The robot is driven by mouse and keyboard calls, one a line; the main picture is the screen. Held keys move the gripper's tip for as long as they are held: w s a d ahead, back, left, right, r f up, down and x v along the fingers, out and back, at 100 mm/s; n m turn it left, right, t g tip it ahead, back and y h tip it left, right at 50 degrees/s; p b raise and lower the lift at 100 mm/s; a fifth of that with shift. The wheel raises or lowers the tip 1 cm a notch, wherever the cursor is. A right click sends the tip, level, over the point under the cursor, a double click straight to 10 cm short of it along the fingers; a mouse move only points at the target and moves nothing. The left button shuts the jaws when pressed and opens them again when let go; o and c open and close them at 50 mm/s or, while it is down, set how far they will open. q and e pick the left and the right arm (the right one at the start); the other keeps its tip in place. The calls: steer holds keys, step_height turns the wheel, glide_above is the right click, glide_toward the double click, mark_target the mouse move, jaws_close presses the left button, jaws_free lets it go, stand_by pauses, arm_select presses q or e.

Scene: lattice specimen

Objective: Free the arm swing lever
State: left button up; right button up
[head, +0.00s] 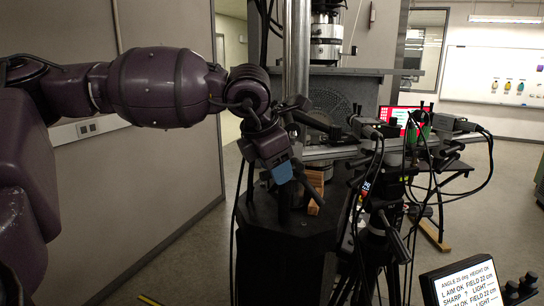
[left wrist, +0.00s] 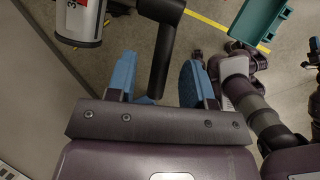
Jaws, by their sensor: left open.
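The black lever (left wrist: 162,50) shows in the left wrist view as a bent bar, its grip end pointing down the picture between my finger pads. I take it to be the arm swing lever. My left gripper (left wrist: 160,72) is open, with one blue pad on each side of the grip and gaps between. I cannot tell whether it touches either pad. In the head view my left gripper (head: 282,174) is at the left of the camera rig, above the dark pedestal; the lever is hard to pick out there. My right gripper is not in view.
A silver cylinder (left wrist: 79,24) is close at upper left in the left wrist view. The camera rig (head: 390,150) with hanging cables stands to the right in the head view. Wooden blocks (head: 314,190) sit on the dark pedestal (head: 285,232). A text screen (head: 468,287) is at lower right.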

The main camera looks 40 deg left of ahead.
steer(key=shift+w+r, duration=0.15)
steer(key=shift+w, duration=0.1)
arm_select(q)
jaws_close()
steer(key=g+p, duration=0.1)
steer(key=r+y+p, duration=0.1)
steer(key=p, duration=0.1)
steer(key=shift+w+d+r+g, duration=0.15)
steer(key=shift+w+d+g, duration=0.1)
steer(key=shift+g, duration=0.15)
steer(key=shift+r+g+y+p, duration=0.1)
steer(key=shift+g+y+p, duration=0.2)
steer(key=shift+g+y, duration=0.1)
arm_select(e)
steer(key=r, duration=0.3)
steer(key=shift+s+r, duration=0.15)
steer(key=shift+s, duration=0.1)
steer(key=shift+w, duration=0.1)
